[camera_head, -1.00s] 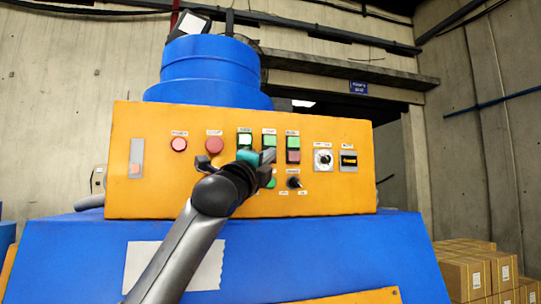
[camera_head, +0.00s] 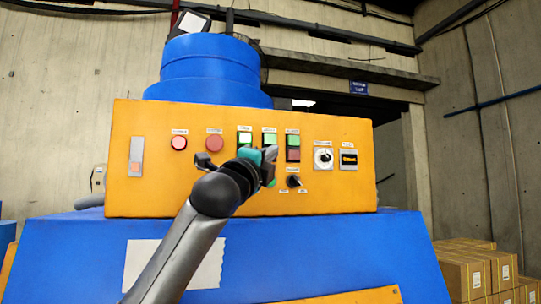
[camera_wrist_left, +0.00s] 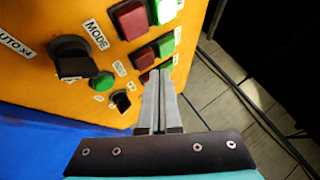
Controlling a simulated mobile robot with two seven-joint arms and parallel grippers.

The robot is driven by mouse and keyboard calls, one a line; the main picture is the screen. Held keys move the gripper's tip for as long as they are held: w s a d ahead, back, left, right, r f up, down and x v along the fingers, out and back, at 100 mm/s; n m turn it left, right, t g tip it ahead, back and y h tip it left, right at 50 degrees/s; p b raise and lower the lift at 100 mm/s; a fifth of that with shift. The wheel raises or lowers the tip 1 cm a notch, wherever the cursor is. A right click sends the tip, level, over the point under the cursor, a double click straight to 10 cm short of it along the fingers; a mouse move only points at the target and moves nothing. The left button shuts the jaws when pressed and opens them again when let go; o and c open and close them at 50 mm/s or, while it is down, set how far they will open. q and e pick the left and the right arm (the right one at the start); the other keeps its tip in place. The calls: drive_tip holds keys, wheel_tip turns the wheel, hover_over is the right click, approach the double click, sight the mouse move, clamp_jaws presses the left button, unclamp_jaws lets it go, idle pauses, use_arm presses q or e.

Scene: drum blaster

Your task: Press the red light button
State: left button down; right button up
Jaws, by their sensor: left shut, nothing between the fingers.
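The yellow control panel (camera_head: 150,195) carries several red buttons. Two round red ones, a left one (camera_head: 179,143) and a right one (camera_head: 214,142), sit at the upper left. A square red button (camera_head: 293,155) sits under a green one at the right. Which one is the red light button I cannot tell. My left gripper (camera_head: 271,153) is shut and empty in front of the button pairs, left of that square button. In the left wrist view its fingertips (camera_wrist_left: 158,74) overlap the end of a row of square buttons, near a red button (camera_wrist_left: 145,77). Contact cannot be judged.
A black selector knob (camera_wrist_left: 72,57) and a round green button (camera_wrist_left: 102,82) are close to the fingers. A white dial (camera_head: 323,158) sits farther right on the panel. Cardboard boxes (camera_head: 470,272) stand at the lower right. A blue drum (camera_head: 210,72) rises behind the panel.

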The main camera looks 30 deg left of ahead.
use_arm(q)
drive_tip(key=s+d, duration=0.3)
drive_tip(key=shift+s+d, duration=0.1)
drive_tip(key=shift+d, duration=0.3)
